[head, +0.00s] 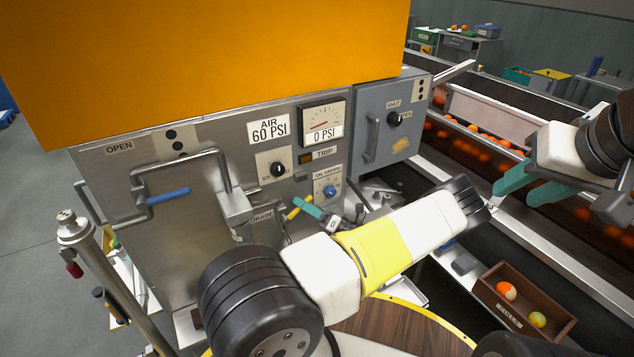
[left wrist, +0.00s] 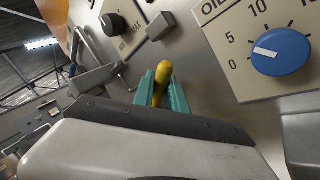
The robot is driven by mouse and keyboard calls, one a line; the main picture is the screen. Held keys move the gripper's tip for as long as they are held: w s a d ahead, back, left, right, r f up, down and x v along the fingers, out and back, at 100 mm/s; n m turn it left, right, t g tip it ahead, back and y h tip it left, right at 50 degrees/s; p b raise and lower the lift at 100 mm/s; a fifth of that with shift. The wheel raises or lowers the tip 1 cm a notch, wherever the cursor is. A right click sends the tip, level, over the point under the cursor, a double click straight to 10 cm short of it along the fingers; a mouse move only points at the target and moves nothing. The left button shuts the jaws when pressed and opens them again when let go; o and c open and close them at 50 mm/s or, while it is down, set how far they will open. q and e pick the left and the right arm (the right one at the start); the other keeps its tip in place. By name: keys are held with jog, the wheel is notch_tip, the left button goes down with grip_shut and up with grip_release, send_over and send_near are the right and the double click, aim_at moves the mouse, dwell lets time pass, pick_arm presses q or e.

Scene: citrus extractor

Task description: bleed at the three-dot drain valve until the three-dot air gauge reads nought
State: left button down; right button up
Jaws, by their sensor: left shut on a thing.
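The drain valve's yellow handle (head: 299,208) is low on the steel panel beside the DRAIN label (head: 262,217). My left gripper (head: 305,205) has its teal fingers shut on that handle; the left wrist view shows the yellow handle (left wrist: 161,83) between them. The air gauge (head: 322,122) above has a red needle and a plate reading 0 PSI. The panel's dot plate (head: 173,141) shows two black dots, its upper edge near the orange cover. My right gripper (head: 528,187) is open and empty at the right, over the conveyor side.
A blue oil knob (head: 330,192) sits right of the handle; it is large in the left wrist view (left wrist: 280,52). A black knob (head: 278,169) is above. The grey cabinet (head: 378,115) bears a three-dot plate (head: 420,90). The orange cover (head: 210,60) overhangs the panel.

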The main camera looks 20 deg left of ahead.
pick_arm(q)
jog(key=shift+w+d+f+m+t+y, duration=0.2)
jog(key=shift+f+m+t, duration=0.5)
jog(key=shift+m+t, duration=0.65)
jog(key=shift+w+d+f+m+t+y, duration=0.2)
jog(key=shift+f+m+t, duration=0.55)
jog(key=shift+m, duration=1.1)
jog(key=shift+w+d+f+m+t+y, duration=0.1)
jog(key=shift+f+m+t+y, duration=0.35)
jog(key=shift+m+t, duration=0.95)
jog(key=shift+f+m, duration=0.2)
jog(key=shift+m, duration=0.2)
jog(key=c, duration=1.3)
grip_release()
jog(key=shift+c, duration=0.2)
jog(key=v, duration=0.7)
jog(key=shift+d, duration=0.35)
jog(key=shift+s+f, duration=0.15)
